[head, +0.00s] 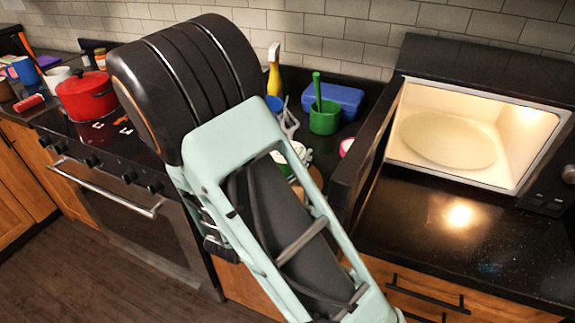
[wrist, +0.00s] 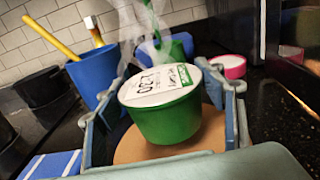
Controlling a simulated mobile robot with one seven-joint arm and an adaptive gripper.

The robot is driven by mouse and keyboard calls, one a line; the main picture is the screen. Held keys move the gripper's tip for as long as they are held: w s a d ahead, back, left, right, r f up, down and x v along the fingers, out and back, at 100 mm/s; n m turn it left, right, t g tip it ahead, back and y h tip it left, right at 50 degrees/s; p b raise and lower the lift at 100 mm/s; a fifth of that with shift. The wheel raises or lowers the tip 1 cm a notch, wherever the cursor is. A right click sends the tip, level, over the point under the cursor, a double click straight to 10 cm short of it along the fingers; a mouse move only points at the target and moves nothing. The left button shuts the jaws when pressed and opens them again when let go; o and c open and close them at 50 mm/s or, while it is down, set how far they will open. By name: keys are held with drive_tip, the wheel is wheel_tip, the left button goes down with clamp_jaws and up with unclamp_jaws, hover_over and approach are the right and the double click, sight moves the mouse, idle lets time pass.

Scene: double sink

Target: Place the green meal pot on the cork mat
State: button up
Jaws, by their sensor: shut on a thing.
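The green meal pot (wrist: 166,122) has a white printed lid and stands upright between the two fingers of my gripper (wrist: 176,90) in the wrist view. My gripper is shut on it. The round tan cork mat (wrist: 212,133) shows below and around the pot's base; I cannot tell whether the pot touches it. In the head view, the pot (head: 299,151) and the cork mat (head: 316,177) show only in part beside my arm, which hides most of my gripper.
A green cup with a green utensil (head: 324,119), a blue box (head: 334,98) and a blue cup (wrist: 92,77) stand behind. A red pot (head: 86,95) sits on the stove.

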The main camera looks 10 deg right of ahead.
drive_tip(key=shift+f, duration=1.65)
drive_tip(key=shift+f+b, duration=0.2)
drive_tip(key=shift+b, duration=0.15)
drive_tip(key=o, duration=1.5)
drive_tip(key=shift+r, duration=0.1)
drive_tip(key=shift+s+a+r, duration=0.1)
drive_tip(key=shift+r, duration=0.05)
drive_tip(key=v, duration=1.1)
drive_tip(key=shift+s+a, duration=0.2)
drive_tip(key=shift+s, duration=0.15)
